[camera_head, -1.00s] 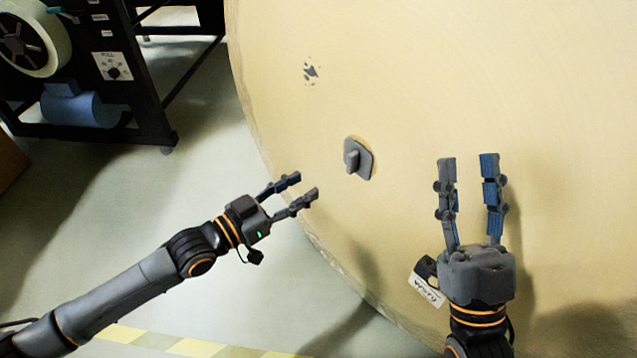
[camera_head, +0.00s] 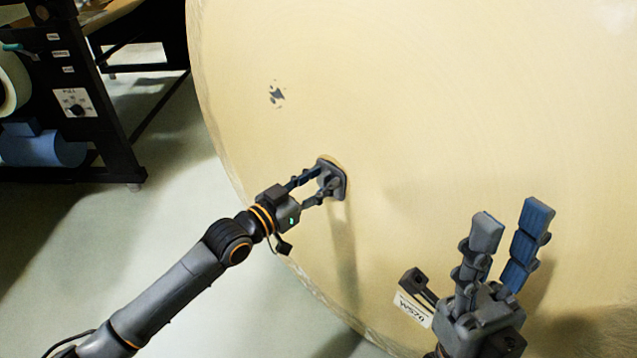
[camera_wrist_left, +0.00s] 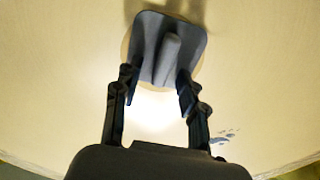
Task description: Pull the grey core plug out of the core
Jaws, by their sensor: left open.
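The grey core plug (camera_head: 339,183) sits in the face of the big kraft roll (camera_head: 420,110). In the left wrist view the plug (camera_wrist_left: 195,38) is a flat grey plate with a raised grip bar standing out from it. My left gripper (camera_head: 322,181) is at the plug, its two fingers apart. In the left wrist view the fingertips (camera_wrist_left: 155,84) reach the plate's near edge, with the bar ahead between them. I cannot tell whether they touch it. My right gripper (camera_head: 511,215) is open and empty, at the lower right in front of the roll.
A black machine frame (camera_head: 110,120) with a dial panel and a blue motor (camera_head: 45,148) stands at the left. A dark mark (camera_head: 276,94) is on the roll face. A white label (camera_head: 412,309) shows beside my right gripper. Bare floor (camera_head: 175,200) lies left of the roll.

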